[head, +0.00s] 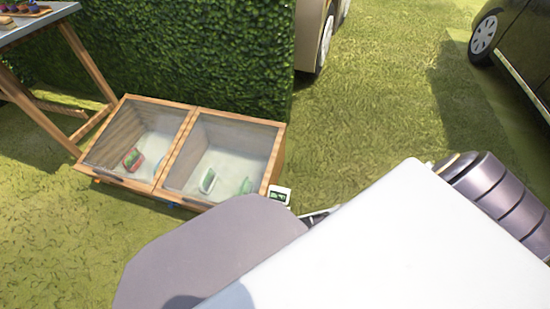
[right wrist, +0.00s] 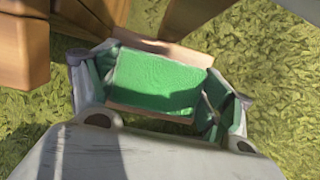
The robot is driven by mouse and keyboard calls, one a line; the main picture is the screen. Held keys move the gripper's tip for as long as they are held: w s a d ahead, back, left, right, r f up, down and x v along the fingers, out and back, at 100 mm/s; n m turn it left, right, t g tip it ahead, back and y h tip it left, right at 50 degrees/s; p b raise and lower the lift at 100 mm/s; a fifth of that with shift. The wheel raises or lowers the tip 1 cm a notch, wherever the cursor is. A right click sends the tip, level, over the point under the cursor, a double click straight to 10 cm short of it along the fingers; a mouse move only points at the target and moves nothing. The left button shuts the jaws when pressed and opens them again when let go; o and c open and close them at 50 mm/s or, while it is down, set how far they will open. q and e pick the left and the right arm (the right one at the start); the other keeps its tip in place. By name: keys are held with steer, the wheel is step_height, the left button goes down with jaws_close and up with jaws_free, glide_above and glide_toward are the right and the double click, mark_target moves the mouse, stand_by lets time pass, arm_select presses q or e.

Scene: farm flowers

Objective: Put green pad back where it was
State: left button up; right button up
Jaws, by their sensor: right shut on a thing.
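The green pad (right wrist: 158,80) fills the middle of the right wrist view, a flat green block with pinkish-tan strips along its upper and lower edges. My right gripper (right wrist: 160,92) is shut on it, one finger at each side, with grass behind. In the head view only a bit of my right gripper (head: 318,215) shows, beside the front right corner of the wooden cold frame; my own arm covers most of it. I cannot make out the pad in the head view. My left gripper is not in view.
The wooden cold frame (head: 160,180) has two glazed compartments with small red, green and white things inside. A hedge (head: 200,60), table (head: 45,20) and vehicles stand around. Grass is open at right.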

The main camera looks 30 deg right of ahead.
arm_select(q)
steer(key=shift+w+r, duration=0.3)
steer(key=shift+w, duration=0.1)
arm_select(e)
steer(key=shift+f, duration=0.15)
steer(key=o, duration=0.7)
steer(key=shift+c, duration=0.2)
steer(key=shift+o, duration=1.3)
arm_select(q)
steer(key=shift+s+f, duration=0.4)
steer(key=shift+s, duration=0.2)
arm_select(e)
steer(key=shift+o, duration=0.2)
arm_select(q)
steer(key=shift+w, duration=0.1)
arm_select(e)
steer(key=shift+r, duration=0.2)
